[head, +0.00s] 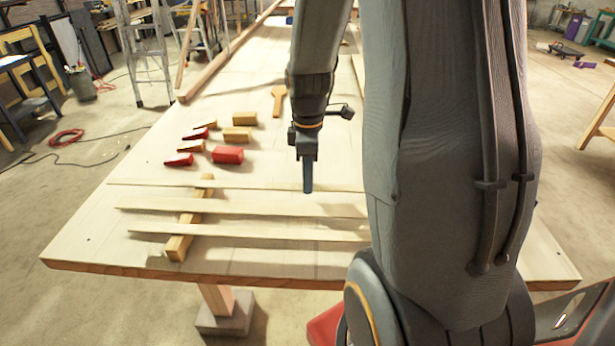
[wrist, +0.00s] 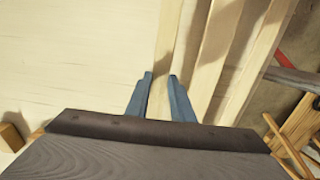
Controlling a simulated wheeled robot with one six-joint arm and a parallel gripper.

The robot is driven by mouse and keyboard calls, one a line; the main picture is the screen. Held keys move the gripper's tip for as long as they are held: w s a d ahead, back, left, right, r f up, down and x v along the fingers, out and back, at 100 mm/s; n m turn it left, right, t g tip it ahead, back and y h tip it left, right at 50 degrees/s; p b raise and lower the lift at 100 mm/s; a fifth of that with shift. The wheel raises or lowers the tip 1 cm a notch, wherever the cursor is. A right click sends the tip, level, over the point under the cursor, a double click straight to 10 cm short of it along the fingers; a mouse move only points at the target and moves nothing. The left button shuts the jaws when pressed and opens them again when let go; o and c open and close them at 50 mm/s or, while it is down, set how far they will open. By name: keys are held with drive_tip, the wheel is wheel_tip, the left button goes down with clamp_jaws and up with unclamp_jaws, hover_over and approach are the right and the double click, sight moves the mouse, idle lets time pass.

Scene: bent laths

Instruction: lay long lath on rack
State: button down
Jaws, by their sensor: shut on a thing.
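Three pale, thin laths run side by side across the near part of the table. My gripper (head: 308,188) points down at the far lath (head: 240,187) and is shut on it; in the wrist view this lath (wrist: 168,50) runs between my two blue fingertips (wrist: 160,80). The middle lath (head: 240,208) and the near lath (head: 240,233) lie on a wooden bearer (head: 180,245), and both show to the right in the wrist view. The far lath crosses near the bearer's far end; I cannot tell whether it touches. My arm hides the laths' right ends.
Red and tan blocks (head: 228,154) and wedges stand on the table (head: 130,190) at left, beyond the laths. A small wooden paddle-like tool (head: 278,100) lies farther back. A long beam (head: 222,58) runs along the far left edge. Table between blocks and laths is clear.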

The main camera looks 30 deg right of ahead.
drive_tip(key=shift+f, duration=0.15)
drive_tip(key=c, duration=1.3)
unclamp_jaws()
drive_tip(key=shift+r+p, duration=2.6)
drive_tip(key=shift+r, duration=0.4)
drive_tip(key=shift+r, duration=0.1)
drive_tip(key=shift+r+p, duration=2.85)
drive_tip(key=shift+r, duration=0.55)
